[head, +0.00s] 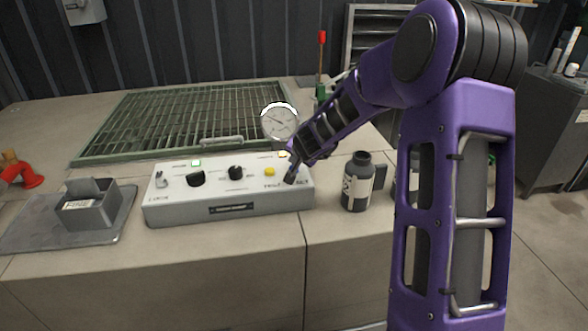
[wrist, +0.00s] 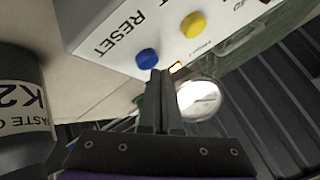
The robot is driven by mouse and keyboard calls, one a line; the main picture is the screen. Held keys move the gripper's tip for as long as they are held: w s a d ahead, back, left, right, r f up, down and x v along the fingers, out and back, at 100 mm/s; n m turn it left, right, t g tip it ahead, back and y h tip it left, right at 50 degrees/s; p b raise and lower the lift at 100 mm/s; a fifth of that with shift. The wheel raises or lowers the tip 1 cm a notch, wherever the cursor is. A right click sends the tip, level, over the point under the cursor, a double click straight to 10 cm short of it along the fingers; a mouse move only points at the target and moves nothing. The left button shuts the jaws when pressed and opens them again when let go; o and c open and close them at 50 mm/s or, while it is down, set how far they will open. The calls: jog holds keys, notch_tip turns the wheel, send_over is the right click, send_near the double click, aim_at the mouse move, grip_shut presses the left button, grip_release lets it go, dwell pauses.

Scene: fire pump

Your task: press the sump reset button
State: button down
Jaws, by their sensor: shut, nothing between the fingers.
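The white control panel (head: 222,190) sits on the bench. In the wrist view, a blue button (wrist: 147,58) stands on its face beside the printed word RESET. A yellow button (wrist: 193,24) is next to it and also shows in the head view (head: 269,171). My gripper (wrist: 160,73) is shut and empty, its tips right beside the blue button in the wrist view. I cannot tell whether they touch it. In the head view my gripper (head: 290,179) points down over the panel's right end and mostly hides the blue button.
A dark labelled bottle (head: 357,185) stands just right of the panel. A round gauge (head: 279,121) rises behind it, in front of a floor-like grating (head: 190,118). Black knobs (head: 196,179) are left of the yellow button. A grey tray with a box (head: 88,208) lies left.

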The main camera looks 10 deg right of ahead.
jog(key=shift+f+b, duration=0.55)
jog(key=shift+f, duration=0.1)
dwell(0.7)
jog(key=shift+r, duration=0.1)
jog(key=shift+r+p, duration=0.85)
jog(key=shift+p, duration=0.05)
jog(key=shift+r, duration=0.1)
notch_tip(320, 180, up, 5)
jog(key=p, duration=0.4)
jog(key=shift+p, duration=0.35)
